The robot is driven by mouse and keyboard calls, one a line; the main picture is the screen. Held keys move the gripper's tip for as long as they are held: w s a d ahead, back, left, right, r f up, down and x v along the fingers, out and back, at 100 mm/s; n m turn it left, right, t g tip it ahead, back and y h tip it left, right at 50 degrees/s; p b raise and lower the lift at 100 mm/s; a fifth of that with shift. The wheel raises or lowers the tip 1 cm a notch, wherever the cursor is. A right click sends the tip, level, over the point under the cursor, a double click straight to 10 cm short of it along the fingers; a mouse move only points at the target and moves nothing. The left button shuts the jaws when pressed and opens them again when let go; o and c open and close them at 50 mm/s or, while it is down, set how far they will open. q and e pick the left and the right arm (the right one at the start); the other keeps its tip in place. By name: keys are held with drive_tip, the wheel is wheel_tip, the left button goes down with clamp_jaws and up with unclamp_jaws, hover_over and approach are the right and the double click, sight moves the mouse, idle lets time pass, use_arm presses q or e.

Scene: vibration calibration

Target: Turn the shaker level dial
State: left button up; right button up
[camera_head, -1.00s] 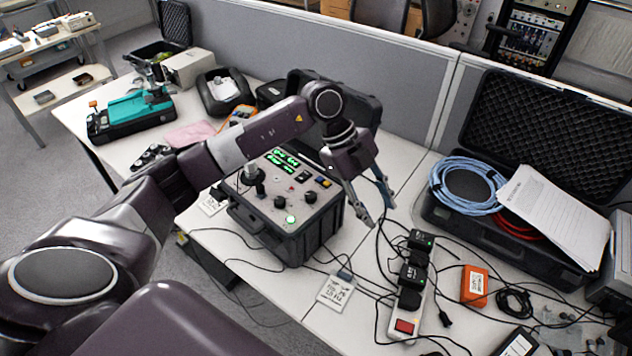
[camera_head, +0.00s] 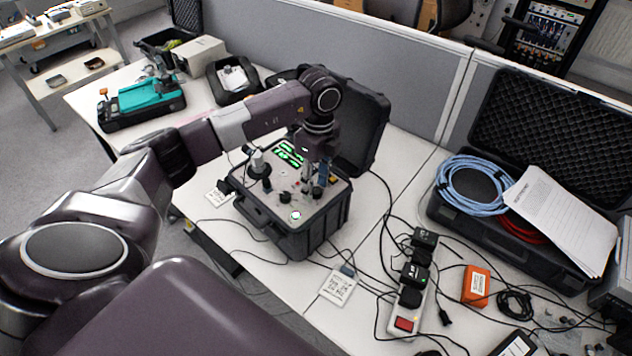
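The shaker unit is a black case (camera_head: 308,240) with a grey control panel (camera_head: 310,211), standing on the bench in the middle of the view. Dial labels are too small to read. My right gripper is not in view.
The unit's raised lid (camera_head: 362,135) stands behind my gripper. A power strip (camera_head: 404,318) with cables, an orange box (camera_head: 475,286) and an open case with blue cable (camera_head: 470,187) lie to the right. A teal device (camera_head: 145,97) sits at the back left.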

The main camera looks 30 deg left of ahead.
use_arm(q)
drive_tip(key=shift+f, duration=0.2)
drive_tip(key=shift+c, duration=0.5)
clamp_jaws()
drive_tip(key=shift+m, duration=0.3)
